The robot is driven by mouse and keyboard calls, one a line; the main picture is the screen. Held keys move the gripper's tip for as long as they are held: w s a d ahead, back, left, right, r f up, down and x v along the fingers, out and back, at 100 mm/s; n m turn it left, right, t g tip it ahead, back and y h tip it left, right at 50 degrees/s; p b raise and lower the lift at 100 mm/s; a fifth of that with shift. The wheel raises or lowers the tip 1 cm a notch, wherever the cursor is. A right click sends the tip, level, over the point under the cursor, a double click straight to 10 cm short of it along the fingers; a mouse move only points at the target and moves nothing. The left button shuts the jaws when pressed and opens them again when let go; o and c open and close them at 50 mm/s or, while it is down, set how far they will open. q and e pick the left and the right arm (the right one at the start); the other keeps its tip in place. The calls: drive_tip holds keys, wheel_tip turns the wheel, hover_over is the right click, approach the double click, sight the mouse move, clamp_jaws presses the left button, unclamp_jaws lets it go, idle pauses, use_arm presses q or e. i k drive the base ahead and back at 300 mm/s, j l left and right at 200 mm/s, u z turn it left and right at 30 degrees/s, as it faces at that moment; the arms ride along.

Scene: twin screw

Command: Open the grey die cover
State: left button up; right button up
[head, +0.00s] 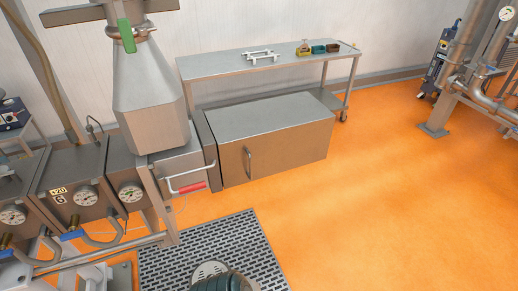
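A large grey metal box (275,135), which appears to be the die cover, stands at the end of the machine in the middle of the head view. A vertical metal handle (248,162) is on its front face. Its left side sits against a narrow upright grey plate (207,150), and no gap shows there. Neither of my grippers shows in the head view, and nothing touches the handle.
A bar with a red grip (191,187) sticks out left of the box. A hopper (150,95) and gauges stand at left. A metal cart (215,66) stands behind. A dark grate (215,250) lies in front. The orange floor (400,190) at right is clear.

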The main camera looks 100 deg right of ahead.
sight(256, 140)
drive_tip(key=z, duration=3.55)
